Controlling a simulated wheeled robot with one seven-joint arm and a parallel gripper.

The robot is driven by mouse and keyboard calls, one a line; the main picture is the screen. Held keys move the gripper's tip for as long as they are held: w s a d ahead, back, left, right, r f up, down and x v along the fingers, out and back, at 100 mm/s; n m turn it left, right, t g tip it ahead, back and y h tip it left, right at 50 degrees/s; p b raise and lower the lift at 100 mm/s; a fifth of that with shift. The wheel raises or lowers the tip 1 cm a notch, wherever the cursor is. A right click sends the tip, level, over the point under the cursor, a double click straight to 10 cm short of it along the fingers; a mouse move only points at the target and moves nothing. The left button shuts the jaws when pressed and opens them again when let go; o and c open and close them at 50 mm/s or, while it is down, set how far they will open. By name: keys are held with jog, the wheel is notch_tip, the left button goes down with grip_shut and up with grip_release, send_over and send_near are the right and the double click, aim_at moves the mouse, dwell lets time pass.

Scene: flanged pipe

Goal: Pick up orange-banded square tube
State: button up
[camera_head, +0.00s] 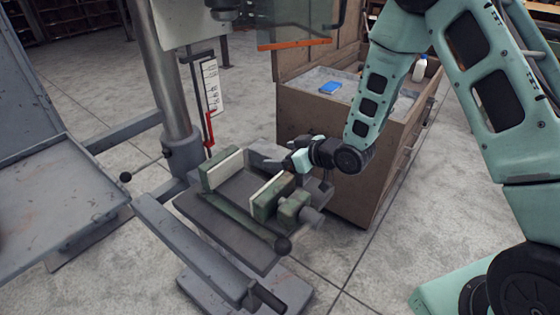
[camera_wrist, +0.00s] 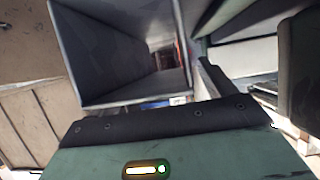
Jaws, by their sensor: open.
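A grey, hollow, square-sided piece (camera_wrist: 90,50) shows large and end-on in the upper left of the wrist view. It looks like the square tube, but I see no clear orange band on it. In the head view I cannot pick out the tube for sure. My gripper (camera_head: 274,162) is over the right rear part of the green vise (camera_head: 262,207), near its pale jaws. It is open, with nothing seen held in it. Its mint and dark body fills the bottom of the wrist view; its fingertips are not clear there.
A grey column (camera_head: 165,75) stands behind the vise. An orange-edged clear guard (camera_head: 294,30) hangs above. A brown cabinet (camera_head: 325,145) with a blue item (camera_head: 330,87) and a white bottle (camera_head: 420,68) stands close on the right. A grey tray (camera_head: 55,205) is at left.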

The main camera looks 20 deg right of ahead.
jog(key=c, duration=1.5)
jog(key=shift+r, duration=0.1)
